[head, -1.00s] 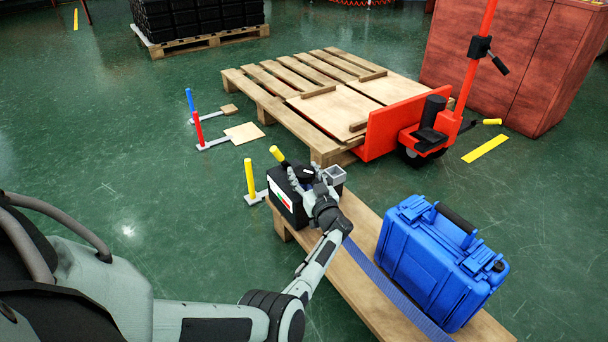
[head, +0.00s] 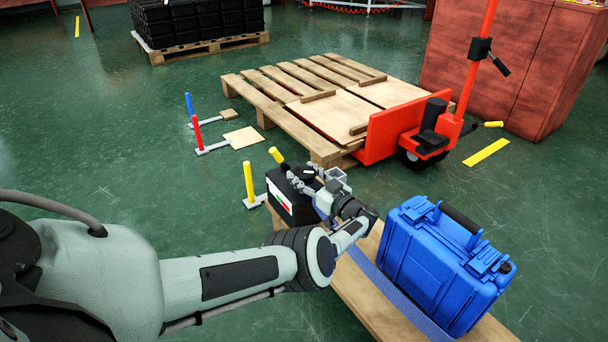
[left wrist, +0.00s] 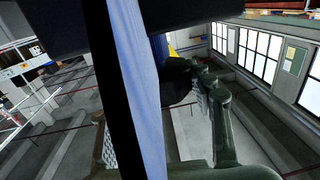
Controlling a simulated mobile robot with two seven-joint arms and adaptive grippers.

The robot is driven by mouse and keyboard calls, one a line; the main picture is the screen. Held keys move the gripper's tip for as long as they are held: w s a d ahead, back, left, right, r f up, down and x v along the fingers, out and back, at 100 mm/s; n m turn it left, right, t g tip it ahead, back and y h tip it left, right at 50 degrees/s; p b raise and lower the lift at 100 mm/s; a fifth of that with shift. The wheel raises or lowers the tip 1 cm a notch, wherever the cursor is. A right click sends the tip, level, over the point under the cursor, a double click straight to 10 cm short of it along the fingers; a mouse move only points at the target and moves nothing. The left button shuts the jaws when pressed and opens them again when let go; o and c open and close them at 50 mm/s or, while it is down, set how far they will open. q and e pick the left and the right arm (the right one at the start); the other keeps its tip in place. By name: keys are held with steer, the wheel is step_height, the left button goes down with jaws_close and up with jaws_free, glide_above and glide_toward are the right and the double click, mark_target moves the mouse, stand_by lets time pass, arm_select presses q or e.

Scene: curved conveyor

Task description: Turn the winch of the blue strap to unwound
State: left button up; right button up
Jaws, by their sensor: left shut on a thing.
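The winch (head: 281,204) is a black box with a white, red and green label, at the far end of a wooden plank. A yellow-tipped lever (head: 276,155) sticks up from it. The blue strap (head: 398,297) runs along the plank past a blue case; part of it is hidden by my arm. My left gripper (head: 312,181) is at the top of the winch, shut on a dark part there that its fingers mostly hide. In the left wrist view a finger (left wrist: 218,112) shows beside a pale blue strip and dark parts. My right gripper is out of view.
The blue case (head: 440,262) stands on the plank (head: 362,302) to the right of my left forearm. A yellow post (head: 249,181) stands just left of the winch. A wooden pallet (head: 262,98) and a red pallet jack (head: 382,130) stand behind.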

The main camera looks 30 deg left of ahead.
mark_target(304, 172)
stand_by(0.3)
arm_select(q)
steer(key=o, duration=1.2)
steer(key=shift+r, duration=0.1)
steer(key=shift+r, duration=0.5)
step_height(304, 172, up, 9)
steer(key=shift+f, duration=0.1)
steer(key=shift+a, duration=0.1)
